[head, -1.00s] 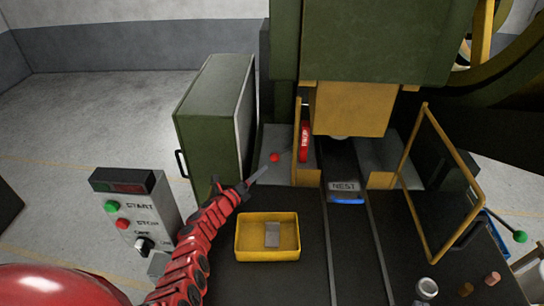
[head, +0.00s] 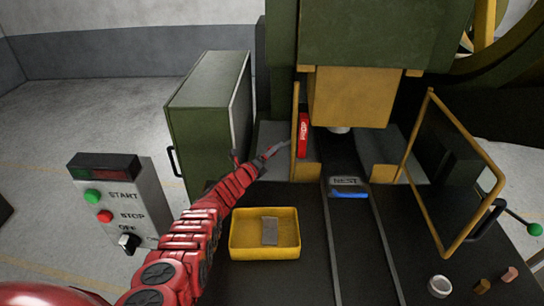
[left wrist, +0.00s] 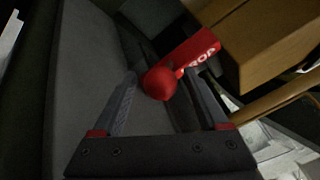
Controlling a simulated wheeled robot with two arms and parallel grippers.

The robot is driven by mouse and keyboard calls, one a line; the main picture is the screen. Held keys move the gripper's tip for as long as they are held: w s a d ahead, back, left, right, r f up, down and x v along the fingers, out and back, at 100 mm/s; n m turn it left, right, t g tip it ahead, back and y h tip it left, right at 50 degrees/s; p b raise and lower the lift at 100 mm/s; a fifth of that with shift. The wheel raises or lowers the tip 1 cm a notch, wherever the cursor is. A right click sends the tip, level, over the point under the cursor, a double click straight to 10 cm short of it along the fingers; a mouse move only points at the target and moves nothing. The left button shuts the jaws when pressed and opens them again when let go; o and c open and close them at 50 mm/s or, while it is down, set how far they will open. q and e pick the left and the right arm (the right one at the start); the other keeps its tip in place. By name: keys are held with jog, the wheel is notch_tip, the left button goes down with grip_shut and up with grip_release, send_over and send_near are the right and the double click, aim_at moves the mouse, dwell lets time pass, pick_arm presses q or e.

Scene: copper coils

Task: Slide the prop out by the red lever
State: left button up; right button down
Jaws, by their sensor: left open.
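The red prop (head: 303,135) with white lettering stands upright at the left of the press opening, under the yellow ram block (head: 350,97). In the left wrist view the prop (left wrist: 197,50) shows behind a round red knob (left wrist: 160,84), the lever's end. My left gripper (head: 272,152) reaches in at the left of the press and hides the knob in the head view. In the left wrist view its two fingers stand open, one on each side of the knob; contact cannot be told. My right gripper is not in view.
A yellow tray (head: 249,254) with a grey piece lies on the dark table. A green cabinet (head: 199,139) stands left of the press, with a control box (head: 127,211) before it. A yellow guard frame (head: 443,243) stands at the right. A blue-edged nest (head: 348,187) sits between rails.

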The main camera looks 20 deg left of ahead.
pick_arm(q)
jog(key=shift+r, duration=0.1)
grip_shut()
dwell(0.3)
dwell(1.0)
